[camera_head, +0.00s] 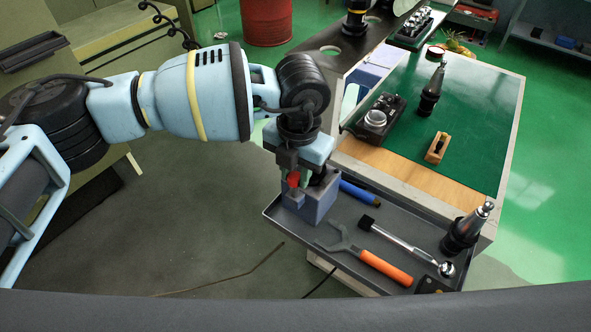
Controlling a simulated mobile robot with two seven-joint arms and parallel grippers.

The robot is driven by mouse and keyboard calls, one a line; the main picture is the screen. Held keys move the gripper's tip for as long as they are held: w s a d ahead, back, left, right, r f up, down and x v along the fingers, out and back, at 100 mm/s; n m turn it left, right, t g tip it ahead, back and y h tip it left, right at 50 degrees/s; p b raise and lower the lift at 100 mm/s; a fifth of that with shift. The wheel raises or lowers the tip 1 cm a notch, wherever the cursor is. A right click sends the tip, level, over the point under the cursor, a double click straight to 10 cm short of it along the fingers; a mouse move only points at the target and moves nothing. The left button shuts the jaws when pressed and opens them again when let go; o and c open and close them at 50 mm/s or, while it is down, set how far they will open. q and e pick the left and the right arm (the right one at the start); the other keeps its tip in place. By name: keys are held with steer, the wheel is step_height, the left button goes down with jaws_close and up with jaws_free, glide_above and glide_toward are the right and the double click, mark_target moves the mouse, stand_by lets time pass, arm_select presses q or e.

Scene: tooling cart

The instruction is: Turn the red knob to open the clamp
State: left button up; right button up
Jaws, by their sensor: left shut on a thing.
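The red knob (293,180) shows as a small red patch beneath my left gripper, on the near side of a blue-grey block-like clamp (315,207). The clamp stands at the left end of the grey tray. My left gripper (294,178) points down from above and is shut on the red knob. The wrist and fingers hide much of the knob and the top of the clamp, so whether the clamp is open cannot be told. My right gripper is not in view.
The grey tray (345,262) also holds an orange-handled wrench (385,267), a ratchet (400,242), a blue-handled tool (360,195) and a black tool holder (462,235). Behind it, the green cart top (480,130) carries a black device (378,120) and a wooden block (437,147).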

mark_target(295, 178)
arm_select(q)
steer(key=m, duration=0.5)
steer(key=shift+r, duration=0.1)
steer(key=m, duration=0.5)
steer(key=shift+m+h, duration=0.3)
steer(key=shift+m, duration=0.1)
stand_by(0.3)
steer(key=o, duration=1)
steer(key=shift+s+r, duration=0.2)
steer(key=shift+r, duration=3.7)
